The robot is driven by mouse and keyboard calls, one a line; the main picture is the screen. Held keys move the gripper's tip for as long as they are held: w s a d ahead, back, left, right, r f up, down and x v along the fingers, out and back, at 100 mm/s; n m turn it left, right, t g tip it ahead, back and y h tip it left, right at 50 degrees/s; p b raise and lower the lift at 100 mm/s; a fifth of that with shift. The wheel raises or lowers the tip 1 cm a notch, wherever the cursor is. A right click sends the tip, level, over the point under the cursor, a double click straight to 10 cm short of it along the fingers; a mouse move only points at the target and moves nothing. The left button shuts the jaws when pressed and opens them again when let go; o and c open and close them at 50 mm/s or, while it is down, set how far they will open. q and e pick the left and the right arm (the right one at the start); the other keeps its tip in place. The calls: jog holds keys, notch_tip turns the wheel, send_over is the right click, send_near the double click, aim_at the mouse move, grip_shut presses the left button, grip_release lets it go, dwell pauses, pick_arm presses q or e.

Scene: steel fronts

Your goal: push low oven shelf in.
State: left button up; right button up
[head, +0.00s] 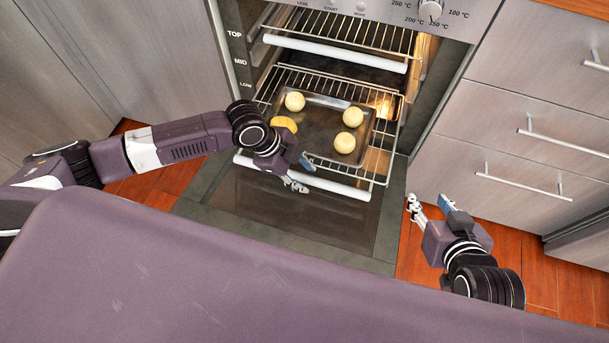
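The low oven shelf (382,166) is a wire rack with a white front bar (335,187). It sticks out of the oven at the "LOW" mark, above the lowered oven door (270,217). A metal tray (318,146) with several round yellowish buns (353,117) rests on it. My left gripper (301,175) is at the front bar near its middle and hides part of it; its fingers look apart, with nothing seen between them. I cannot tell if it touches the bar. My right gripper (428,203) is open and empty, right of the oven door and apart from the shelf.
A higher wire shelf (345,33) with a white front bar sits above, also partly out. Drawers with metal handles (523,187) stand at the right, close to my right gripper. Grey cabinet fronts (140,50) are at the left. The oven's control knob (431,9) is at the top.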

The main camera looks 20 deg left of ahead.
pick_arm(q)
jog(key=shift+d+f, duration=0.1)
jog(key=shift+f, duration=0.05)
jog(key=shift+c, duration=0.4)
grip_shut()
